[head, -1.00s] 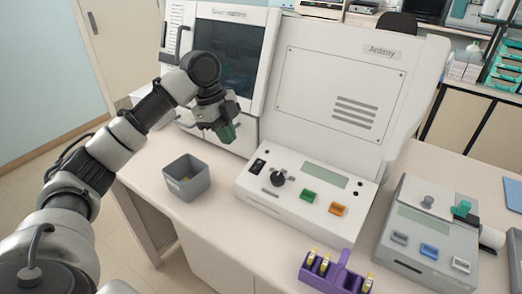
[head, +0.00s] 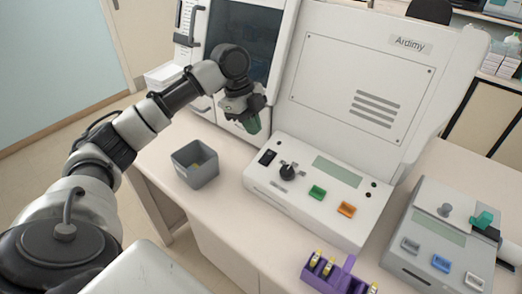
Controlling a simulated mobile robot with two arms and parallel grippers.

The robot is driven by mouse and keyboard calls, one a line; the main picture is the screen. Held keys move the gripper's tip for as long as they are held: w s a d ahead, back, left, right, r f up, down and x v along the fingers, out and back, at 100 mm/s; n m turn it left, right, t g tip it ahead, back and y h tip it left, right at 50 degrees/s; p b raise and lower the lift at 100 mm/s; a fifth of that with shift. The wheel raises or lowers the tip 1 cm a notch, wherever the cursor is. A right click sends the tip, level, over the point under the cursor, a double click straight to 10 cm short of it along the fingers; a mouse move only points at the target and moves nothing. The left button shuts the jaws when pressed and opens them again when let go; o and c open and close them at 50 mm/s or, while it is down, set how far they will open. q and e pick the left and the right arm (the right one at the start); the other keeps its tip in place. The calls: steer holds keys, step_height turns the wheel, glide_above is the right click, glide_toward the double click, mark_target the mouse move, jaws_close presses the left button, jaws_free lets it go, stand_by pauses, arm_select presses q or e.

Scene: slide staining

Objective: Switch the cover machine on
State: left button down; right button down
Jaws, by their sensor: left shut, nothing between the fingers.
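The cover machine, likely the white unit labelled "Ardimy" (head: 325,75), stands at the middle of the bench. My left gripper (head: 253,124) is shut and empty, with green fingertips pointing down. It hangs above and behind the rocker switch, apart from the panel. Whether the switch is on or off is too small to tell. My right gripper is not in view.
A grey open bin (head: 195,171) stands left of the panel. A purple rack (head: 325,277) with yellow-topped items is in front. A grey device (head: 432,245) with several buttons stands at right. A white machine with a dark window (head: 243,40) is behind my left gripper.

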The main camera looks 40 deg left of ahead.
mark_target(263, 161)
arm_select(q)
steer(key=x, duration=0.3)
steer(key=p+x, duration=0.1)
steer(key=x, duration=0.1)
steer(key=p+x, duration=0.1)
steer(key=x, duration=0.2)
steer(key=shift+w+a+f, duration=0.3)
steer(key=shift+f, duration=0.55)
steer(key=shift+f+t, duration=0.3)
steer(key=shift+f, duration=0.1)
steer(key=shift+r, duration=0.3)
steer(key=shift+r+p, duration=0.75)
steer(key=shift+p, duration=0.3)
